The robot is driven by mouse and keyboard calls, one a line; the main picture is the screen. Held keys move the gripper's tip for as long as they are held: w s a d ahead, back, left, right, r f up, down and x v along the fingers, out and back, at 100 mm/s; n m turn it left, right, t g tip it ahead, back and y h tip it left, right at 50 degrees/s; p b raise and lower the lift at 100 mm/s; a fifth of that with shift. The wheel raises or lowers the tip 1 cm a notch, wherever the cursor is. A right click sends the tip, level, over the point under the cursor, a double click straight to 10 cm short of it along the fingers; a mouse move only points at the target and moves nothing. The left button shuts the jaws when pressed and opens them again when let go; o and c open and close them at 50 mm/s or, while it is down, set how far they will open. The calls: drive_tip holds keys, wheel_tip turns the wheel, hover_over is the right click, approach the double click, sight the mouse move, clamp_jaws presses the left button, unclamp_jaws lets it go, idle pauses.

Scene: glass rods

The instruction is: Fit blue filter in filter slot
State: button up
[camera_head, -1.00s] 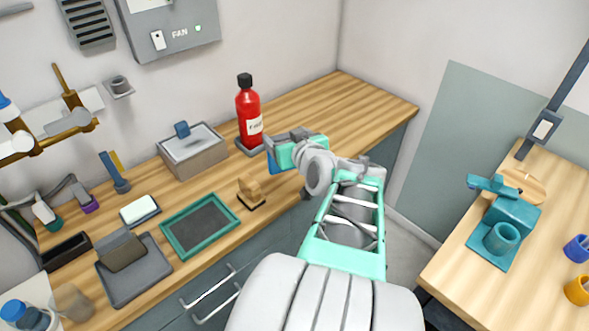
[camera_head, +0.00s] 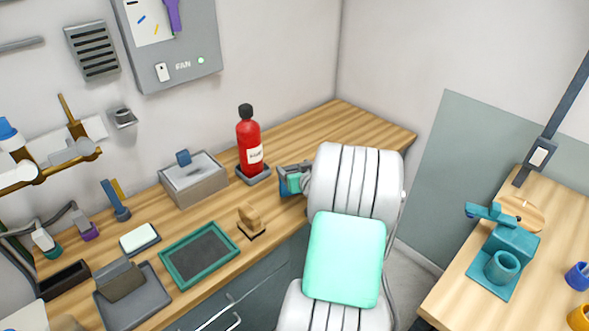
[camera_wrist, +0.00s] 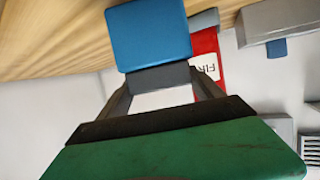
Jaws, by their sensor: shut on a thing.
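My gripper (camera_head: 290,180) is over the wooden counter, just right of the fire extinguisher. In the wrist view my gripper (camera_wrist: 160,85) is shut on the blue filter (camera_wrist: 150,35), a flat blue square with a dark grey edge piece between the fingers. The filter juts out past the fingertips, against the wood behind it. I cannot tell for certain which fixture is the filter slot.
A red fire extinguisher (camera_head: 248,145) stands close beside my gripper. A grey box with a blue tab (camera_head: 195,182), a small wooden block (camera_head: 250,220) and a green-rimmed tray (camera_head: 166,262) are to the left. The counter's far right end is clear. A teal device (camera_head: 508,250) stands on the right table.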

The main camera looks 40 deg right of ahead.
drive_tip(key=shift+f, duration=0.4)
drive_tip(key=shift+f, duration=0.1)
drive_tip(key=shift+f+b, duration=0.15)
drive_tip(key=shift+b, duration=0.15)
drive_tip(key=o, duration=1.8)
drive_tip(key=shift+c, duration=0.2)
